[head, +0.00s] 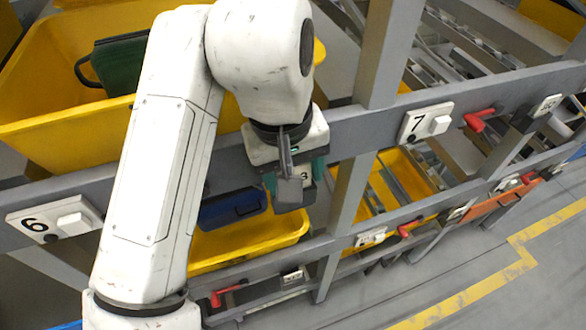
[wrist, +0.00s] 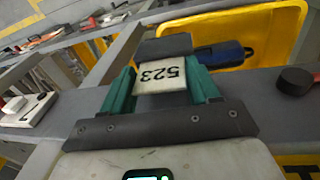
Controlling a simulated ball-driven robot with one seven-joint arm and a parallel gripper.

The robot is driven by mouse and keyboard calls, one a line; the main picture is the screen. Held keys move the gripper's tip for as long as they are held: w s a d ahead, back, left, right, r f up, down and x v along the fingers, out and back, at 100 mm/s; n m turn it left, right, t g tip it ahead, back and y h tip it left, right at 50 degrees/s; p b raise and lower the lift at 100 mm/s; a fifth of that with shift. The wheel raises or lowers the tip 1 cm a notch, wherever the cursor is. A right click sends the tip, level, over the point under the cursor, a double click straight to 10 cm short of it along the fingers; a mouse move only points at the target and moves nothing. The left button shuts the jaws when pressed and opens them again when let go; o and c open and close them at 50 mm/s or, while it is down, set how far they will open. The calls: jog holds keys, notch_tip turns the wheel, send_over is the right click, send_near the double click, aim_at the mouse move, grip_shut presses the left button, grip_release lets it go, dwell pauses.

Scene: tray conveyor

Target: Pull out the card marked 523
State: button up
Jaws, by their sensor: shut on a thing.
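The white card marked 523 (wrist: 161,76) sits between the green fingers of my gripper (wrist: 163,71) in the wrist view, its number upside down. The fingers are shut on its sides. A dark grey block (wrist: 164,47) lies just past the card's far edge; I cannot tell whether the card is still seated in it. In the head view my gripper (head: 294,178) is in front of the grey rail, left of the 7 label. A small part of the card (head: 305,172) with a "3" shows there, and the dark block (head: 289,194) shows beside it.
A grey rail (head: 353,132) carries the 6 label (head: 52,221) and 7 label (head: 427,122). Red levers (head: 478,120) stick out along it. Yellow bins (head: 60,110) stand on the shelves, one holding a blue case (head: 232,207). The floor (head: 480,280) at right is clear.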

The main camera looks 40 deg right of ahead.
jog(key=shift+r, duration=0.2)
jog(key=shift+r+p, duration=0.35)
jog(key=shift+p, duration=0.15)
jog(key=shift+r+p, duration=1.45)
jog(key=shift+d+r, duration=0.1)
jog(key=shift+c, duration=0.7)
jog(key=shift+r+p, duration=0.2)
jog(key=shift+p, duration=0.15)
jog(key=shift+r, duration=0.3)
jog(key=shift+r, duration=2)
